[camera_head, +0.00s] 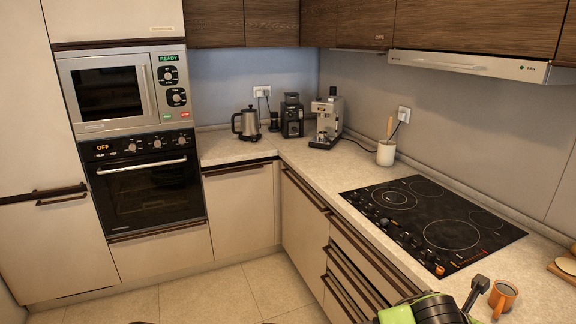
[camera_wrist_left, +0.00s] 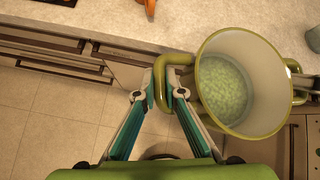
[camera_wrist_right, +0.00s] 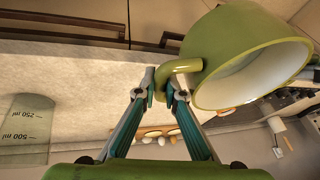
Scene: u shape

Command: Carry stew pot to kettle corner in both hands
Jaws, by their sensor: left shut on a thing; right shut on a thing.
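The stew pot is olive green with a pale inside; it shows in the left wrist view (camera_wrist_left: 208,42) and the right wrist view (camera_wrist_right: 228,38). Green lumpy stew lies in its bottom in the left wrist view. My left gripper (camera_wrist_left: 168,92) is shut on one loop handle of the pot. My right gripper (camera_wrist_right: 161,90) is shut on the other handle. The pot is not clearly visible in the head view.
An espresso machine (camera_head: 326,122) and a utensil crock (camera_head: 386,152) stand along the right counter (camera_head: 330,165). The black cooktop (camera_head: 430,220) lies nearer, then an orange mug (camera_head: 502,297). The counter just in front of the kettle is clear. Floor tiles (camera_head: 225,295) are open at lower left.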

